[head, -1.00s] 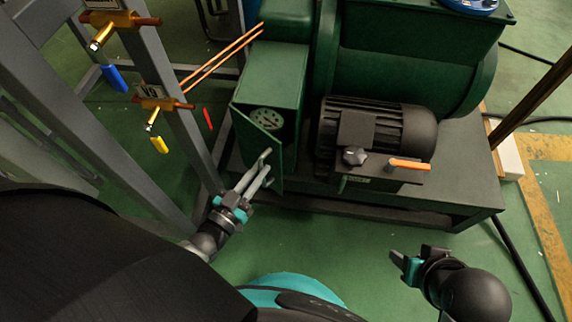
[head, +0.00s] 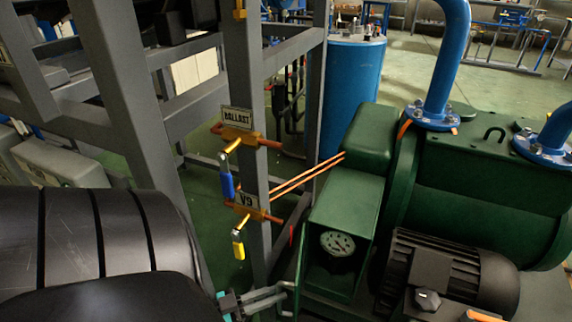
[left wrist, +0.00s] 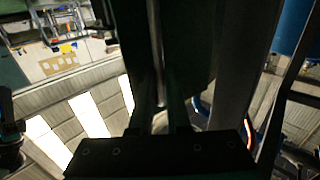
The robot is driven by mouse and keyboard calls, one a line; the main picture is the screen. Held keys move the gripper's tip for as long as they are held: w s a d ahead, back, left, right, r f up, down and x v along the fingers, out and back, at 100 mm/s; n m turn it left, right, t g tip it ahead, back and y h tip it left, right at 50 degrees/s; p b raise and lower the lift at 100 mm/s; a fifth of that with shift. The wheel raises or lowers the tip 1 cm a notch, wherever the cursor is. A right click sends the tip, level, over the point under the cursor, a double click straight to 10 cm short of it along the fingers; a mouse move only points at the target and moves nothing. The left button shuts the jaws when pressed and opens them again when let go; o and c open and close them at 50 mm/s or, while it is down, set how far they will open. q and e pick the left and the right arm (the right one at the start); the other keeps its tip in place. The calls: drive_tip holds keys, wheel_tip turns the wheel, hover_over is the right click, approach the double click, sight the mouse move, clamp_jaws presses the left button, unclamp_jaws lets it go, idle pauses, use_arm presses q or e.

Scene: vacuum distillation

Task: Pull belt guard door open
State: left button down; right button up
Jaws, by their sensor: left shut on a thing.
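The green belt guard (head: 345,205) stands left of the motor in the head view. Its front is open and shows a pale round disc with holes (head: 337,243). The belt guard door (head: 301,262) stands swung out at the opening's left side, seen nearly edge-on. My left gripper (head: 284,292) is shut on the door's pale handle (head: 291,288) at the bottom of the head view. In the dark left wrist view, its fingers (left wrist: 160,118) meet around a thin upright bar. The door's lower part is cut off. My right gripper is out of view.
A grey frame post (head: 255,180) with valves and tags stands just left of the guard. Orange rods (head: 305,176) run between post and guard. The black motor (head: 450,275) and green pump body (head: 490,180) are at the right, a blue tank (head: 350,95) behind.

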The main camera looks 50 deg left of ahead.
use_arm(q)
drive_tip(key=shift+w+a, duration=0.1)
drive_tip(key=shift+a, duration=0.75)
drive_tip(key=shift+r, duration=0.1)
drive_tip(key=c, duration=1.2)
unclamp_jaws()
drive_tip(key=shift+w, duration=0.1)
drive_tip(key=o, duration=0.3)
drive_tip(key=shift+d, duration=0.1)
drive_tip(key=shift+s, duration=0.3)
